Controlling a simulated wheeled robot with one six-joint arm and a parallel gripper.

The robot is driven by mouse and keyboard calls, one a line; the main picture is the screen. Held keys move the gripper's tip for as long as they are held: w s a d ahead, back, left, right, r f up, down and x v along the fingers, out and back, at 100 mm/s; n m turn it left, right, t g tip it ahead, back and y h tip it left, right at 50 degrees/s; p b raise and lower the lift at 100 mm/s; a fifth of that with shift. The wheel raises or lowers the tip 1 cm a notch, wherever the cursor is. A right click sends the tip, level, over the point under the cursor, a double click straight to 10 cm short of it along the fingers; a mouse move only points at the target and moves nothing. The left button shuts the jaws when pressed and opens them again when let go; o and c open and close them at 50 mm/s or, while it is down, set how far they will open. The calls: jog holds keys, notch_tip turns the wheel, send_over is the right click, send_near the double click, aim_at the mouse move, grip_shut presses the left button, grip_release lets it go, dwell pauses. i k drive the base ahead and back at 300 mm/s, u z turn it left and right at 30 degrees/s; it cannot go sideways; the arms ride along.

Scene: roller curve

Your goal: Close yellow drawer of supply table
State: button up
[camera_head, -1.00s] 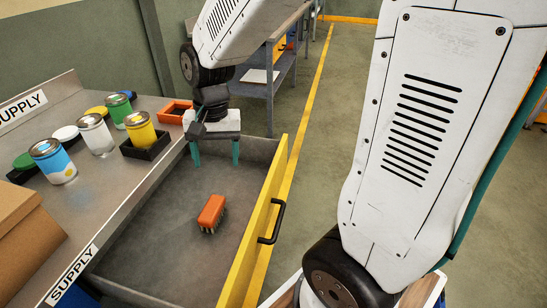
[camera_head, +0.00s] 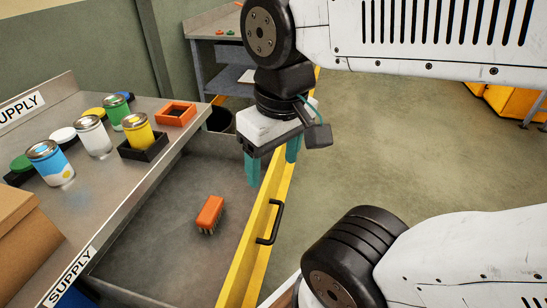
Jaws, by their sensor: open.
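The yellow drawer (camera_head: 252,246) of the supply table (camera_head: 92,198) is pulled open to the right. Its front is yellow with a black handle (camera_head: 271,222) on the outer face. An orange brush (camera_head: 210,214) lies on the drawer's grey floor. My gripper (camera_head: 273,168) points down near the far end of the drawer front, with its teal fingers apart and nothing between them. One finger shows over the drawer side of the front and the other toward the outer side. I cannot tell whether they touch the front.
Paint cans, including a yellow one (camera_head: 138,132) in a black holder, stand on the tabletop beside an empty orange tray (camera_head: 176,114). A cardboard box (camera_head: 28,230) is at the left edge. A grey workbench (camera_head: 215,50) stands behind. The floor right of the drawer is clear.

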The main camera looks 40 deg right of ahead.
aim_at(158, 255)
jog(key=k, duration=0.5)
jog(key=z, duration=1.6)
jog(key=k, duration=0.95)
jog(key=u, duration=1.25)
jog(key=i, duration=0.95)
